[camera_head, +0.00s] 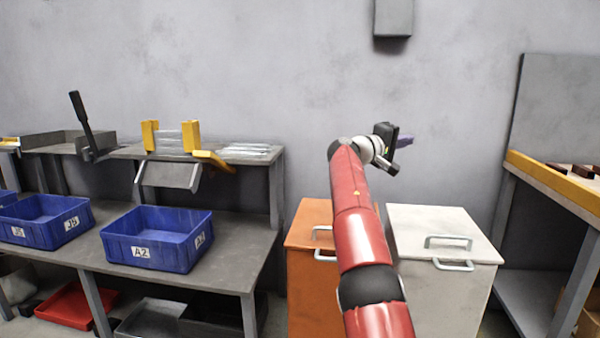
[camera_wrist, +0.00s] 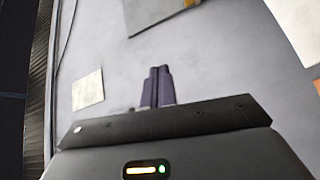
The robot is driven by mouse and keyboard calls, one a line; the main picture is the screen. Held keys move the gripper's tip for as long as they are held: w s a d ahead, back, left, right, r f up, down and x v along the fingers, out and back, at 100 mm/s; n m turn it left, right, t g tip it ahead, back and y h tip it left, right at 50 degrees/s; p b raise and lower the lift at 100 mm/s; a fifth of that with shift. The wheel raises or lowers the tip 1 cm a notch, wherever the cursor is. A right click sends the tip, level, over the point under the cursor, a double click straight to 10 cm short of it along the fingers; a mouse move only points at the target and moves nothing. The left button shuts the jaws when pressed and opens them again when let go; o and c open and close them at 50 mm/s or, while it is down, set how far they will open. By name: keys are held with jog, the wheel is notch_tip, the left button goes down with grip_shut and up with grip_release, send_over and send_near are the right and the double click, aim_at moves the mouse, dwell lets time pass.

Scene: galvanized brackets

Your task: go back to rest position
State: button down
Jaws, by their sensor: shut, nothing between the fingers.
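My gripper (camera_head: 405,141) is at the end of my red arm, raised in the air above the orange and white cabinets and in front of the grey wall. In the wrist view its two dark purple fingers (camera_wrist: 158,86) are together with nothing between them. Nothing hangs from or touches the fingers in either view.
An orange cabinet (camera_head: 303,240) and a white cabinet (camera_head: 450,218) stand below my arm. A left workbench (camera_head: 238,262) holds blue bins, including the A2 bin (camera_head: 160,250). A yellow-edged bench (camera_head: 550,181) stands right. A grey box (camera_head: 393,18) hangs on the wall above.

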jog(key=s+d+f+m+g+y, duration=0.1)
jog(key=s+d+f+m+y, duration=0.15)
jog(key=s+y, duration=0.85)
jog(key=s+a+f+y, duration=0.2)
jog(key=s+a+f, duration=0.5)
jog(key=s, duration=0.6)
jog(key=s+a+f+y, duration=0.2)
jog(key=s+a+f, duration=0.6)
jog(key=s, duration=0.5)
jog(key=s+a+f+y, duration=0.2)
jog(key=s+a+f, duration=0.5)
jog(key=s, duration=0.6)
jog(key=shift+a+f+g, duration=0.35)
jog(key=shift+f+g, duration=0.05)
